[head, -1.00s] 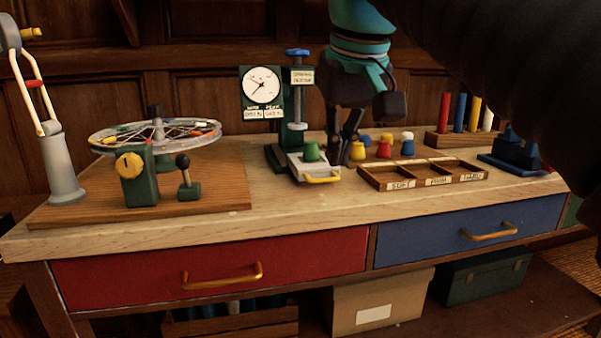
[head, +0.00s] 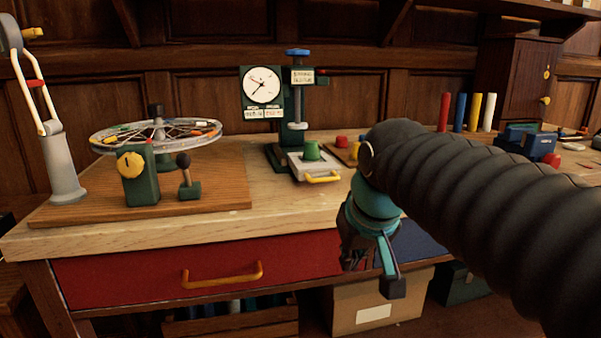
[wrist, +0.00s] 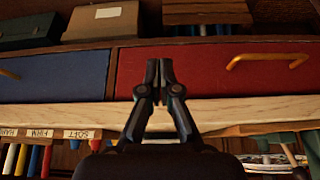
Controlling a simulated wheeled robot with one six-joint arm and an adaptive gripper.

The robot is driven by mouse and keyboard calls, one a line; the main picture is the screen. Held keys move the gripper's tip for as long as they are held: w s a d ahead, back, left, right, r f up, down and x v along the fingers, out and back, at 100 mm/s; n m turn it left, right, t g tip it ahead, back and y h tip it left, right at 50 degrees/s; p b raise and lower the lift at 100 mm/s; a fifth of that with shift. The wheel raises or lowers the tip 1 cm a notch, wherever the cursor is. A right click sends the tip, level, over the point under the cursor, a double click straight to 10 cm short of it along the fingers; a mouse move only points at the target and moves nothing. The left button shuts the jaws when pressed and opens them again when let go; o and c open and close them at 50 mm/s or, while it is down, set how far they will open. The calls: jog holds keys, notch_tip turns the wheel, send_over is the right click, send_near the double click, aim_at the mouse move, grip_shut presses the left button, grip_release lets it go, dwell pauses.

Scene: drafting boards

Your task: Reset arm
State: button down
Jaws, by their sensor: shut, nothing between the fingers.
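My gripper (head: 357,250) hangs low in front of the bench's front edge, near the right end of the red drawer (head: 120,272). In the head view its fingers are dark and hard to make out. In the wrist view my gripper (wrist: 159,72) has its two fingertips together, with nothing between them. The red drawer (wrist: 210,75) and the blue drawer (wrist: 50,78) lie beyond the fingertips there, and the picture is upside down. My dark ribbed arm crosses the right of the head view and hides most of the sorting tray.
The spring tester (head: 298,100) stands at the bench's back, with a green piece (head: 312,150) on its white drawer. A spoked wheel (head: 155,133) is on a wooden board at left. A cardboard box (head: 375,303) sits below the bench.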

jog(key=s+d+f+m, duration=0.1)
jog(key=s+d+f, duration=0.3)
jog(key=s+f, duration=0.2)
jog(key=s+d+f+m+h, duration=0.1)
jog(key=s+d+f, duration=0.2)
jog(key=s+f, duration=0.3)
jog(key=shift+s+d+f, duration=0.15)
jog(key=shift+d+f, duration=0.25)
jog(key=shift+f, duration=0.15)
